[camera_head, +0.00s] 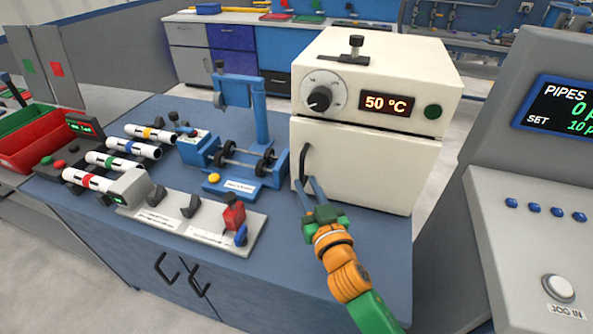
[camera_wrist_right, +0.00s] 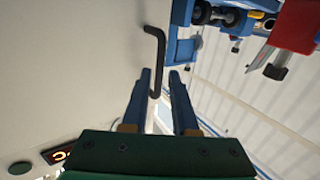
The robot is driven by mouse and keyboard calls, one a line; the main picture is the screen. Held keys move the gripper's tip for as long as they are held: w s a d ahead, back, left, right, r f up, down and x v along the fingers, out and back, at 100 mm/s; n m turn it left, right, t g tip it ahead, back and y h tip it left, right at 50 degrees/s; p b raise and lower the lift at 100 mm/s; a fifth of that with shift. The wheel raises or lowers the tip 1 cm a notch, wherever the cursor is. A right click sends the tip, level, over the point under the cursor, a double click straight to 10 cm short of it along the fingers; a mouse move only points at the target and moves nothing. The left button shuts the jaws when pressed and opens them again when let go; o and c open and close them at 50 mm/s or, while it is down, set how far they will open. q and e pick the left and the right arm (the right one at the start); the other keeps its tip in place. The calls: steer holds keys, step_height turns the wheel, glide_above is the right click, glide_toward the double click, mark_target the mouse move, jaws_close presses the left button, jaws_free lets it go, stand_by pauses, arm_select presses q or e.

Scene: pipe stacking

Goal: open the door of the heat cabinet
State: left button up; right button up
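The heat cabinet (camera_head: 375,60) is a cream box on the blue bench, with a dial and a display reading 50 °C. Its door (camera_head: 365,170) below looks closed, with a dark bar handle (camera_head: 304,160) at the left edge. My right gripper (camera_head: 306,181) is at the lower end of the handle, with its blue fingers apart. In the right wrist view the handle (camera_wrist_right: 158,50) reaches down between the fingertips of my right gripper (camera_wrist_right: 160,74). I cannot tell whether either finger touches it. My left gripper is not in view.
Left of the cabinet stands a blue fixture (camera_head: 235,150) with rollers. Several white pipes (camera_head: 130,147) lie further left, near a red bin (camera_head: 40,140). A control console (camera_head: 535,180) stands at the right. Floor shows between console and bench.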

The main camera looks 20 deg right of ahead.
mark_target(302, 174)
steer(key=w, duration=0.5)
steer(key=shift+r, duration=0.2)
steer(key=shift+s+r, duration=0.1)
steer(key=shift+s, duration=0.15)
jaws_close()
stand_by(1.0)
